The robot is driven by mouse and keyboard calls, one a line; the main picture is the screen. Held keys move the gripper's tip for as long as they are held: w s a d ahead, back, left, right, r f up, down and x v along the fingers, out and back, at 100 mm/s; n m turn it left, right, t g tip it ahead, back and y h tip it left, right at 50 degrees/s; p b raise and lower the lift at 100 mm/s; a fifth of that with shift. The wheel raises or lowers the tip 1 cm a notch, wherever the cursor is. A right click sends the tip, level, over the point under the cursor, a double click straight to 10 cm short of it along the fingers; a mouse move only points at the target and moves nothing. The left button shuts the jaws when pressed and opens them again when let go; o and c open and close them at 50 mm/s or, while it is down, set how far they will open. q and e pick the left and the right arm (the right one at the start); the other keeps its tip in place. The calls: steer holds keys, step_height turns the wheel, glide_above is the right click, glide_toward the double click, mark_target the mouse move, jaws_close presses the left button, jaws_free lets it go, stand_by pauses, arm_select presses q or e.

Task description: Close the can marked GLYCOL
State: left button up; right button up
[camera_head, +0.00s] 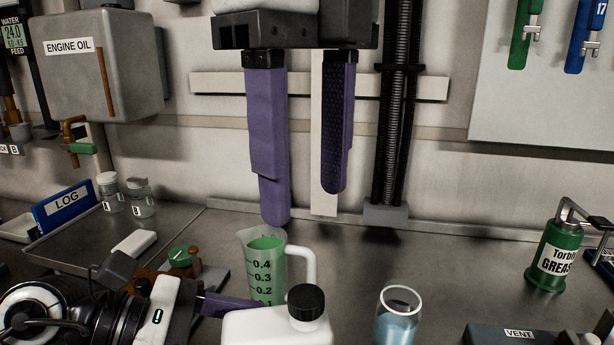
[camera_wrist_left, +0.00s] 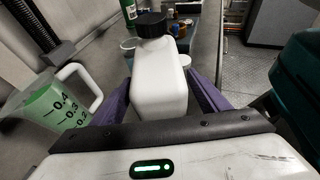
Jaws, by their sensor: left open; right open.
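A white can (camera_head: 275,328) with a black cap (camera_head: 306,302) stands at the front centre; no GLYCOL marking shows on its visible faces. The cap sits over its neck; I cannot tell how tightly. In the left wrist view the can (camera_wrist_left: 160,92) stands between the purple fingers of my open left gripper (camera_wrist_left: 160,80), its black cap (camera_wrist_left: 151,24) above them. I cannot tell whether the fingers touch the can. In the head view one left finger shows at the can's left side. My right gripper (camera_head: 304,206) is open and empty, pointing down, above and behind the can.
A jug of green liquid (camera_head: 264,270) stands close behind the can. A glass of blue liquid (camera_head: 397,325) is to its right. A green grease can (camera_head: 553,257) stands far right, a VENT box (camera_head: 517,335) nearer. A valve with a green knob (camera_head: 183,256) is left.

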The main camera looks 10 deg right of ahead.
arm_select(q)
steer(key=b+v, duration=0.1)
steer(key=v, duration=0.8)
steer(key=shift+a+b, duration=0.3)
steer(key=shift+b, duration=0.1)
